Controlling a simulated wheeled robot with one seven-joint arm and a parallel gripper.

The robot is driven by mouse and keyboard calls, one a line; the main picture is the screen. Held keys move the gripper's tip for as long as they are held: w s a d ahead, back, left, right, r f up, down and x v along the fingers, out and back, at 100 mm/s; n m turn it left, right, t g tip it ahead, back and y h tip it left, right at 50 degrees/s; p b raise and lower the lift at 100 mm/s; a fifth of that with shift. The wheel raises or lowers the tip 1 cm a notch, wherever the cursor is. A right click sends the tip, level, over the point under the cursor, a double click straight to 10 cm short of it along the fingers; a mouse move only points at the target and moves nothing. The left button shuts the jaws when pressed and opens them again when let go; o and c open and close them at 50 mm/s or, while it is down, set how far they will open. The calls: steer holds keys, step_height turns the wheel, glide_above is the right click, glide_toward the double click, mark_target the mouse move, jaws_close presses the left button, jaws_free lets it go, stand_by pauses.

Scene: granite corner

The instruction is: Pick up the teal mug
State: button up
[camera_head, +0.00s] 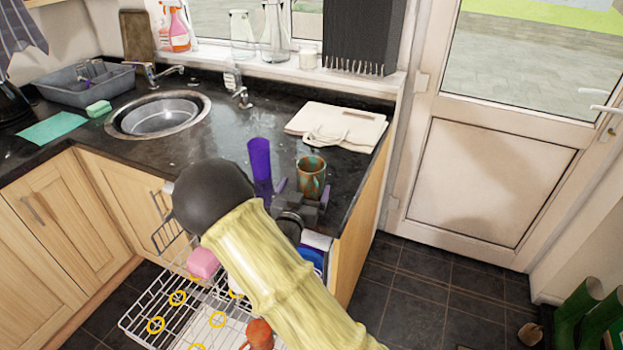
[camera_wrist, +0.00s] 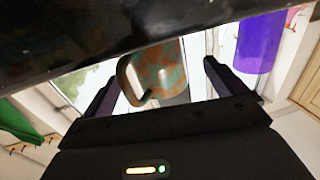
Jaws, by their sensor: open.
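The teal mug (camera_head: 311,170), mottled teal and brown, stands upright on the dark counter near its front right edge. In the wrist view, which looks upside down, the mug (camera_wrist: 168,68) shows between my two fingers, with its handle towards the left finger. My gripper (camera_head: 303,190) is open at the near side of the mug, low by the counter edge. The gripper also shows in the wrist view (camera_wrist: 161,73), with a finger on each side of the mug. I cannot tell whether either finger touches it.
A purple cup (camera_head: 259,158) stands close to the left of the mug; it also shows in the wrist view (camera_wrist: 258,42). A folded cream cloth (camera_head: 335,125) lies behind. The sink (camera_head: 160,115) is further left. An open dishwasher rack (camera_head: 150,318) is below the counter.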

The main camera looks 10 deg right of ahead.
mark_target(307, 186)
steer(key=x, duration=0.4)
steer(key=shift+d+f+p, duration=0.2)
steer(key=shift+f+p, duration=0.1)
steer(key=shift+p, duration=0.05)
steer(key=c, duration=1.3)
steer(key=shift+o, duration=0.2)
steer(key=shift+r, duration=0.15)
step_height(307, 186, up, 10)
